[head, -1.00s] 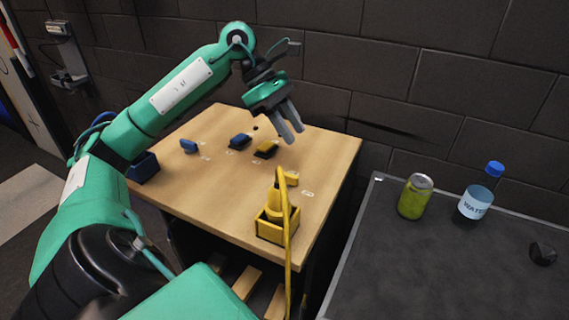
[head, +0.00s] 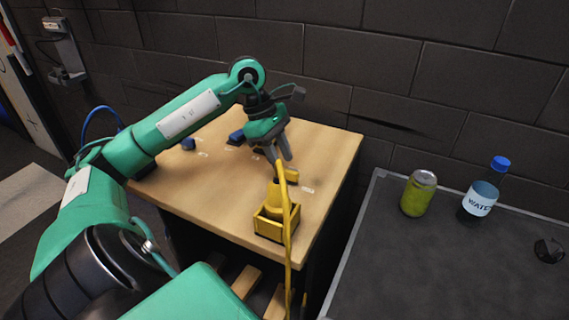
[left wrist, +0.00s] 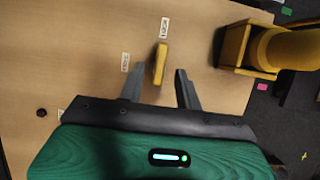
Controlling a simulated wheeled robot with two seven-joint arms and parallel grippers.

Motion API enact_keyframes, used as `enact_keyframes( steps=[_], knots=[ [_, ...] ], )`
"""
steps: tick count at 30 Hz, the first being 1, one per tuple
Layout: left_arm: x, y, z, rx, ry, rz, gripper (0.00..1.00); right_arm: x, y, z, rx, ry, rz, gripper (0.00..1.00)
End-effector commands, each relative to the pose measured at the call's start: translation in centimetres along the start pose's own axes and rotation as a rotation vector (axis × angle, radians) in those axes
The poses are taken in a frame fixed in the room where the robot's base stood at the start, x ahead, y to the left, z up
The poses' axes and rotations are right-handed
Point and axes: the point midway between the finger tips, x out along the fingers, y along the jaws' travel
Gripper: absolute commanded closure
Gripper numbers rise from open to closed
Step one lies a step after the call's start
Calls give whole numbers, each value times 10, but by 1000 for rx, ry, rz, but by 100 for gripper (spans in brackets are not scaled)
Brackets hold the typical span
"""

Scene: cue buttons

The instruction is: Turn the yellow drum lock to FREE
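A small yellow bar-shaped handle, which looks like the yellow drum lock (head: 291,175), is on the wooden table top. In the left wrist view the yellow bar (left wrist: 160,64) stands just beyond and between the fingertips, apart from both. Two white labels lie beside it, one at its far end (left wrist: 165,27) and one to its left (left wrist: 125,62); their lettering is too small to read surely. My left gripper (head: 283,158) is open and empty, pointing down above the table; its fingers also show in the left wrist view (left wrist: 160,82). My right gripper is not in view.
A yellow open box (head: 268,228) holds a yellow cylinder (head: 275,198) with a cable near the front edge. Blue blocks (head: 188,144) are farther left. A dark side table (head: 380,260) at right bears a can (head: 418,194) and a water bottle (head: 480,200).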

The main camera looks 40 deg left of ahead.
Motion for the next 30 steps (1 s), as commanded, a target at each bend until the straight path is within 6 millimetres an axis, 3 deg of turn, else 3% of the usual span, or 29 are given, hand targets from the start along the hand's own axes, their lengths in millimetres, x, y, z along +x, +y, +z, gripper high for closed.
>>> enact_keyframes(
  steps=[6, 17, 22, 30],
  knots=[
    [23, 0, 0, 1, -1, -1, 65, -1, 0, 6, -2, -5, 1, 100],
    [28, 0, 0, 1, 0, 1, 65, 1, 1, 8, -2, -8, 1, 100],
    [28, 0, 0, 0, 0, 1, 99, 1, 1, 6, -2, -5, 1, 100],
    [28, 0, 0, -7, 0, 4, 100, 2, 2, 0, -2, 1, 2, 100]
  ],
)
